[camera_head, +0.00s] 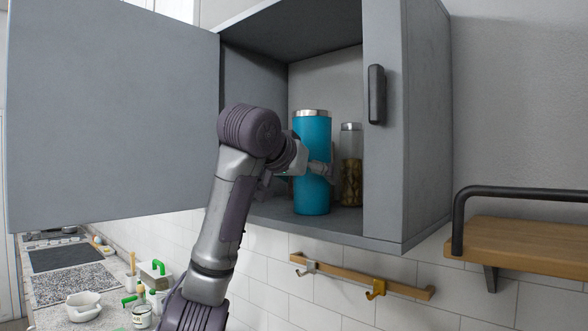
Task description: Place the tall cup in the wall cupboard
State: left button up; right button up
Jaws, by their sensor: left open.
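The tall cup (312,140) is a blue tumbler with a silver rim. It stands upright inside the grey wall cupboard (427,130), on or just above its floor. The cupboard's left door (110,110) is swung wide open. My right gripper is out of view.
A glass jar (351,165) with a silver lid stands right of the cup in the cupboard. Below are a wooden hook rail (365,278) and, at right, a wooden shelf (530,246). A counter with a white pot (84,307) lies at lower left.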

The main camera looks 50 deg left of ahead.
pick_arm(q)
jog(key=v, duration=1)
jog(key=shift+s+b, duration=0.15)
jog(key=shift+b, duration=0.15)
jog(key=shift+f, duration=0.1)
